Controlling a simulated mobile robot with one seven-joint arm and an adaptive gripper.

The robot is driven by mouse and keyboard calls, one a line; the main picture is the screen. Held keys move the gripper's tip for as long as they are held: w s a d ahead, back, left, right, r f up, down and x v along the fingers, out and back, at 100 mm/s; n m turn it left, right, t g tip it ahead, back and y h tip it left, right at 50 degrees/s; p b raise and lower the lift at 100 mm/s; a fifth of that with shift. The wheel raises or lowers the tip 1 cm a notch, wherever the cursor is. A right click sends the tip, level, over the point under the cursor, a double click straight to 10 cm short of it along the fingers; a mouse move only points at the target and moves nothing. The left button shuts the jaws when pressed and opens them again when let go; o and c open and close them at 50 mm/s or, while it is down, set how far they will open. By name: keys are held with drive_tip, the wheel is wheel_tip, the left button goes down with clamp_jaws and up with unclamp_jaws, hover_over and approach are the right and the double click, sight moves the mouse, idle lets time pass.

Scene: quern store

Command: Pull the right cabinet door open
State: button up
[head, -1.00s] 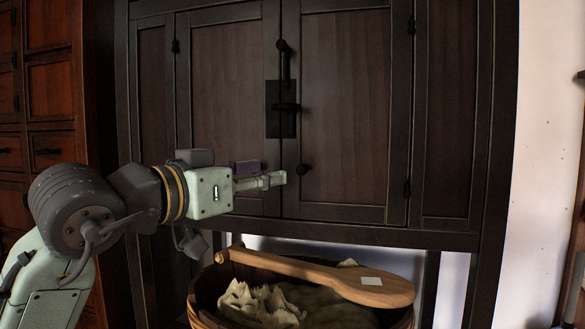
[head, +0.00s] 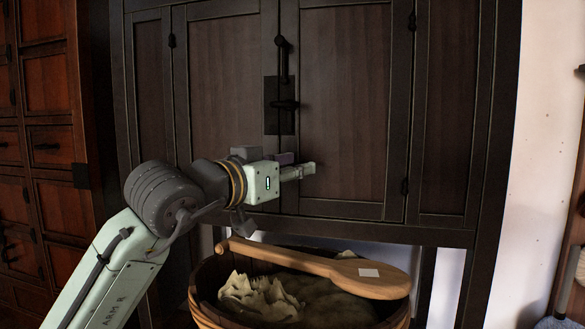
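The right cabinet door (head: 342,110) is a dark wooden panel in a dark frame. It looks closed, its edge along the left door (head: 225,90). A black upright handle (head: 283,60) and a latch plate (head: 271,105) sit at the seam between the doors. My gripper (head: 308,168) reaches in from the left, its fingertips in front of the lower left part of the right door.
A wooden tub (head: 205,290) with pale, crumpled contents stands below the doors. A wooden paddle (head: 370,279) with a white label lies across it. A reddish wooden cabinet (head: 50,90) stands at the left. A white wall (head: 548,120) is at the right.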

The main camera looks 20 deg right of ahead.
clamp_jaws()
idle(0.6)
